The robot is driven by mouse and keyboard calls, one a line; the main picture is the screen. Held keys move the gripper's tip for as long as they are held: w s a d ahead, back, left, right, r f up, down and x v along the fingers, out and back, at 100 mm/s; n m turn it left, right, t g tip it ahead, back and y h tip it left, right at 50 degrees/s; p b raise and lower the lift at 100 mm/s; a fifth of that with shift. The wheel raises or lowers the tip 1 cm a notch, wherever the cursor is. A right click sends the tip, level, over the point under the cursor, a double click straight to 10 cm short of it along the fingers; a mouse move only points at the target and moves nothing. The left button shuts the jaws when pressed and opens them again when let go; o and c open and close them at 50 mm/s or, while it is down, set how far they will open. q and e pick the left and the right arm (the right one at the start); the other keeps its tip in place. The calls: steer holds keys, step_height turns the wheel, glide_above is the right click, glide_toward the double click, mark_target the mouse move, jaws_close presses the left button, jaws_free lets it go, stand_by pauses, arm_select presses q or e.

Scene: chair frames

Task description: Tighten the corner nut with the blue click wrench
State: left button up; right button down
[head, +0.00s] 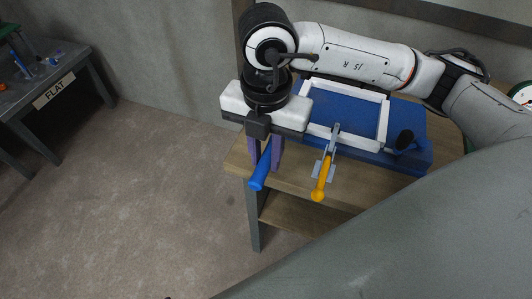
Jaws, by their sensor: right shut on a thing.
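The blue click wrench (259,176) is in my right gripper (266,164), between its purple fingers. Its blue handle sticks out toward the front, past the bench's front edge. The wrench's head is hidden behind the gripper. The white chair frame (349,87) lies on a blue fixture board (346,112) on the bench. My right gripper is at the frame's front left corner, and its white body covers that corner. The corner nut cannot be seen. My left gripper is not in view.
A clamp with an orange handle (321,180) stands at the frame's front side, right of the wrench. A black knob (404,140) is at the board's right. The wooden bench (237,161) has a lower shelf. A table with a "FLAT" label (54,91) stands far left, with open floor between.

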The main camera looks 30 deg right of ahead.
steer(key=shift+f, duration=0.15)
steer(key=shift+f+b, duration=0.6)
steer(key=shift+b, duration=0.15)
steer(key=shift+f, duration=0.1)
stand_by(0.4)
